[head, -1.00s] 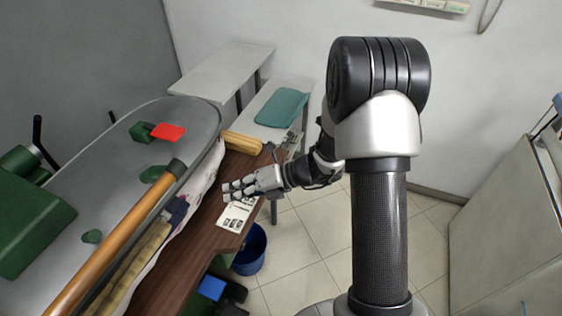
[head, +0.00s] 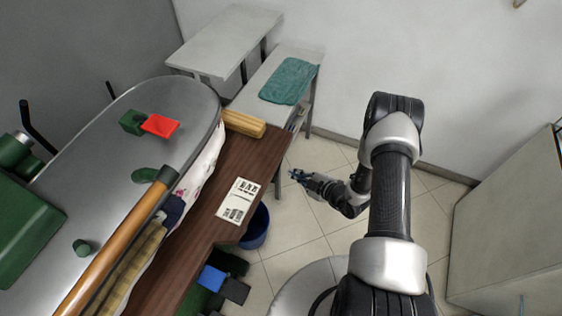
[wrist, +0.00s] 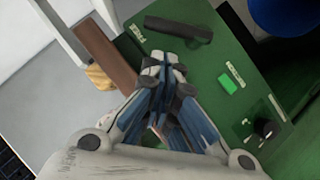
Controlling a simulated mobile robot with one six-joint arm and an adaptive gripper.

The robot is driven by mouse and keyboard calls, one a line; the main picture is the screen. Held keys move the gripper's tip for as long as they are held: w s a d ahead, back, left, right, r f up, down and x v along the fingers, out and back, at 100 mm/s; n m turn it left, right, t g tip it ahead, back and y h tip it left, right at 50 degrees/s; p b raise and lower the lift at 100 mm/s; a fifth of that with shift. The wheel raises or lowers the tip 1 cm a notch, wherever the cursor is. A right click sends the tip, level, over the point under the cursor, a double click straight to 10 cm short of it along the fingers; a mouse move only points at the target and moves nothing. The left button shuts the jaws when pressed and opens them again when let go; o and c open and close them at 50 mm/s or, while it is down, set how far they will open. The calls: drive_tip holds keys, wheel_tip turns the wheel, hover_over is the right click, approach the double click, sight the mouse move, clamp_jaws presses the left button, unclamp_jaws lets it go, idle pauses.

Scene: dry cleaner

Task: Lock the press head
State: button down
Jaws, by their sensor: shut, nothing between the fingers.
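The press head (head: 120,140) is the broad grey metal top at the left of the head view, with a long wooden bar handle (head: 120,243) along its near edge. A red tab (head: 160,125) sits beside a green block (head: 131,122) on it. Whether the head is locked I cannot tell. My gripper (head: 297,175) is shut and empty, right of the brown table and apart from the press head. In the wrist view my gripper (wrist: 162,72) is before a green panel (wrist: 215,65) with a black lever (wrist: 178,29), a green button (wrist: 227,83) and a black knob (wrist: 265,128).
A brown table (head: 262,150) holds a printed card (head: 239,201) beside the press. A teal cloth (head: 289,81) lies on a pale bench behind. A blue bucket (head: 256,228) and pedals (head: 225,281) stand below. A cabinet (head: 510,220) is at right. Tiled floor between is clear.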

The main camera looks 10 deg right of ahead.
drive_tip(key=b+x, duration=0.3)
drive_tip(key=x, duration=0.7)
